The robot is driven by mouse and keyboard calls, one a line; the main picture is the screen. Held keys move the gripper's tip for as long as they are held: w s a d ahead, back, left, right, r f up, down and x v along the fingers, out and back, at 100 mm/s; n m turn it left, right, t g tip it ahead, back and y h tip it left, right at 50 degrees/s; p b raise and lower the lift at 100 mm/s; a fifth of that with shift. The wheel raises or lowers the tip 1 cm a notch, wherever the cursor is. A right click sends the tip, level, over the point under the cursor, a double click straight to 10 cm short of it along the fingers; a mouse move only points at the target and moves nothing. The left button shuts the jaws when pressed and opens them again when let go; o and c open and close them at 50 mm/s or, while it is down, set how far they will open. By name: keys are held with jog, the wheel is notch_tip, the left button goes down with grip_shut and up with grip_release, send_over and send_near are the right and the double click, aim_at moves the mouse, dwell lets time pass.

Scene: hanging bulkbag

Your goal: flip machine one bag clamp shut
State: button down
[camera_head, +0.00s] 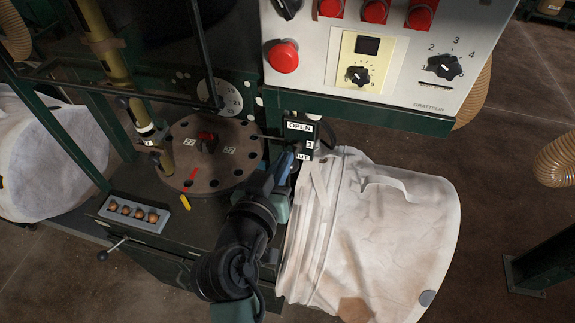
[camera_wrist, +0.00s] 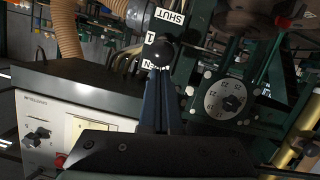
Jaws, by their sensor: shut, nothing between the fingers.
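The machine one clamp plate (camera_head: 299,140) is a dark panel with white labels: OPEN at the top, 1 in the middle and a partly hidden SHUT at the bottom. In the wrist view its SHUT label (camera_wrist: 170,16) is clear and the OPEN label is mostly covered. A black ball knob (camera_wrist: 157,52) of the clamp lever stands just beyond my fingertips, in front of the OPEN label; I cannot tell whether they touch. My gripper (camera_head: 291,158) is shut and empty, its blue fingers (camera_wrist: 160,78) together by the plate. The lever's shaft is hidden.
A white bulk bag (camera_head: 385,230) hangs right of my gripper. A control panel (camera_head: 390,60) with red buttons and dials overhangs the plate. A round perforated table (camera_head: 210,160) and a tray of copper-coloured pieces (camera_head: 133,213) lie left. Ducting (camera_head: 555,160) stands far right.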

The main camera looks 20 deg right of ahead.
notch_tip(320, 180, down, 8)
jog(key=t+h+b, duration=0.4)
jog(key=t+b, duration=0.2)
jog(key=b, duration=2.6)
jog(key=shift+s+a+m+h+b, duration=0.3)
jog(key=shift+s+h+b, duration=0.1)
jog(key=shift+w+f+b, duration=0.1)
jog(key=shift+f+b, duration=0.15)
jog(key=shift+b, duration=0.5)
